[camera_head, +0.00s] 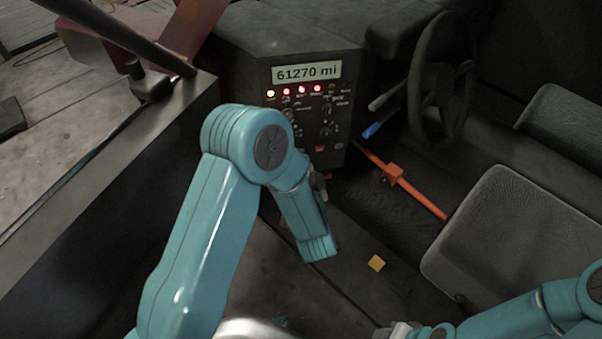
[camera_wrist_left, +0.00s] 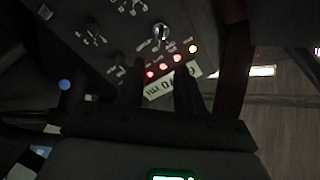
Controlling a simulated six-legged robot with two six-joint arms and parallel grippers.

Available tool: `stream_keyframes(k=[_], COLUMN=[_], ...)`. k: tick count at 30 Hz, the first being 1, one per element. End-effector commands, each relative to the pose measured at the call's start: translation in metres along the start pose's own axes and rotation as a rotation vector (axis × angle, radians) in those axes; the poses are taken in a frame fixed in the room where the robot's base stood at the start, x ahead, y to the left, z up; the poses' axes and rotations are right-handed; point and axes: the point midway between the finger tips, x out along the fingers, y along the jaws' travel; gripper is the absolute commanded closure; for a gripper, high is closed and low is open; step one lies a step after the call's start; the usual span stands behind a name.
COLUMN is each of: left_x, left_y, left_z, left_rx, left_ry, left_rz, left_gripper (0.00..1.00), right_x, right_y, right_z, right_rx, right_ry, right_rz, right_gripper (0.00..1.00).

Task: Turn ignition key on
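The dashboard panel (camera_head: 300,125) stands ahead with a lit mileage display (camera_head: 306,72) and a row of one yellow and several red lights. A small metallic key or knob (camera_wrist_left: 160,33) sits beside the lights in the left wrist view; I cannot tell its turn position. It seems to match the small knob (camera_head: 289,114) below the lights in the head view. My left gripper (camera_wrist_left: 162,92) has its two dark fingers apart, with nothing seen between them but the panel behind. In the head view my left arm mostly hides it. My right gripper (camera_head: 403,329) is cut by the bottom edge, fingers unclear.
A steering wheel (camera_head: 443,75) with a blue-tipped lever (camera_head: 372,131) stands right of the panel. An orange lever (camera_head: 400,180) slants below it. A grey seat (camera_head: 520,235) fills the right. A dark ledge (camera_head: 110,150) borders the left.

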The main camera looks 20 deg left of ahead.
Motion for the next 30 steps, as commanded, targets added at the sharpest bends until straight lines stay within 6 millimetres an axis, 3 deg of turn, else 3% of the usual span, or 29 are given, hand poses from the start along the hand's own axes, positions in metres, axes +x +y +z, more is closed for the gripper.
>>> stream_keyframes(k=[3, 7, 25, 28, 30], left_x=[-0.020, -0.031, -0.033, -0.024, -0.015], left_y=[0.001, 0.000, -0.001, -0.009, -0.019], left_z=[0.000, 0.000, 0.002, 0.017, 0.041], left_rx=[0.002, 0.001, 0.001, 0.011, 0.029], left_ry=[0.002, 0.000, -0.005, -0.044, -0.097], left_rz=[0.003, 0.001, -0.003, -0.023, -0.044], left_gripper=[0.64, 0.64, 0.64, 0.64, 0.64], right_x=[0.004, 0.005, 0.004, 0.003, 0.002], right_y=[0.001, 0.002, 0.002, 0.001, 0.001], right_z=[0.000, 0.000, 0.000, 0.000, 0.000], right_rx=[0.000, 0.000, 0.000, 0.000, 0.000], right_ry=[0.000, 0.000, 0.000, 0.000, 0.000], right_rz=[0.000, 0.000, 0.000, 0.000, 0.000], right_gripper=[0.57, 0.57, 0.57, 0.57, 0.57])
